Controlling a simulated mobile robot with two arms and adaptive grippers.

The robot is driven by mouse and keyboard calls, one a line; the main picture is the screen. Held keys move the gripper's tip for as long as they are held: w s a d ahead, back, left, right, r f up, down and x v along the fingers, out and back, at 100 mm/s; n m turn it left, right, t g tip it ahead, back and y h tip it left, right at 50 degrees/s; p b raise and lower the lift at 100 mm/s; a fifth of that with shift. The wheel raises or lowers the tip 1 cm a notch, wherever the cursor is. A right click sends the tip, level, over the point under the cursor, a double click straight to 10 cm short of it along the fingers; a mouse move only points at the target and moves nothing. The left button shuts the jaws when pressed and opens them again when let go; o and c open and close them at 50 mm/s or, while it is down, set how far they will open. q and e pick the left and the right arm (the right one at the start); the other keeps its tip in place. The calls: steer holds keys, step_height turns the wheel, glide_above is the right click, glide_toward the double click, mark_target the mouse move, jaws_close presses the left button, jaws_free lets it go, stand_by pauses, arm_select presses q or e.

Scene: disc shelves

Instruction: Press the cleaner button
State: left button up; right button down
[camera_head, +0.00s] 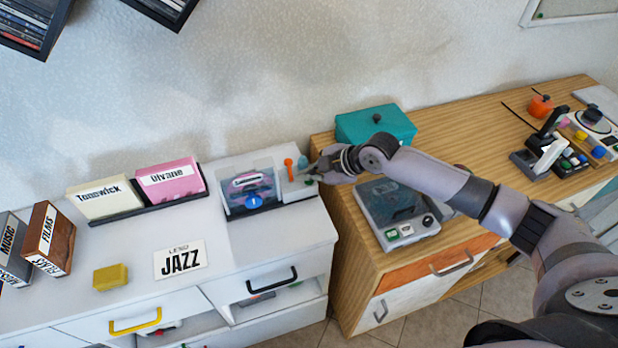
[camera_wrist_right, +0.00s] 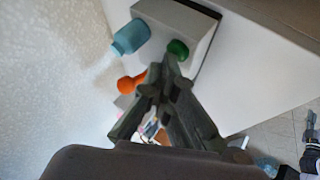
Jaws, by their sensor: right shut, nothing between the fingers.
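The cleaner (camera_head: 297,190) is a white unit at the right end of the white cabinet, joined to a clear-covered box (camera_head: 232,202) with a pink item and a blue round part inside. Its green button (camera_wrist_right: 178,48) shows in the right wrist view on the sloped pale face. An orange knob (camera_wrist_right: 130,84) and a light blue bottle-like part (camera_wrist_right: 131,37) are beside it. My right gripper (camera_wrist_right: 168,68) is shut and empty, its fingertips at the near edge of the green button; I cannot tell whether they touch. In the head view the gripper (camera_head: 314,172) reaches the unit from the right.
A teal box (camera_head: 375,127) stands behind my right arm on the wooden cabinet (camera_head: 465,118). A grey player with a clear lid (camera_head: 393,207) is below the arm. On the white cabinet are a JAZZ card (camera_head: 180,260), a yellow block (camera_head: 111,277) and disc holders.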

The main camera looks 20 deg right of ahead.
mark_target(308, 182)
steer(key=shift+r+p, duration=0.75)
steer(key=shift+r, duration=0.1)
step_height(308, 182, up, 5)
steer(key=p, duration=0.4)
stand_by(0.3)
stand_by(0.4)
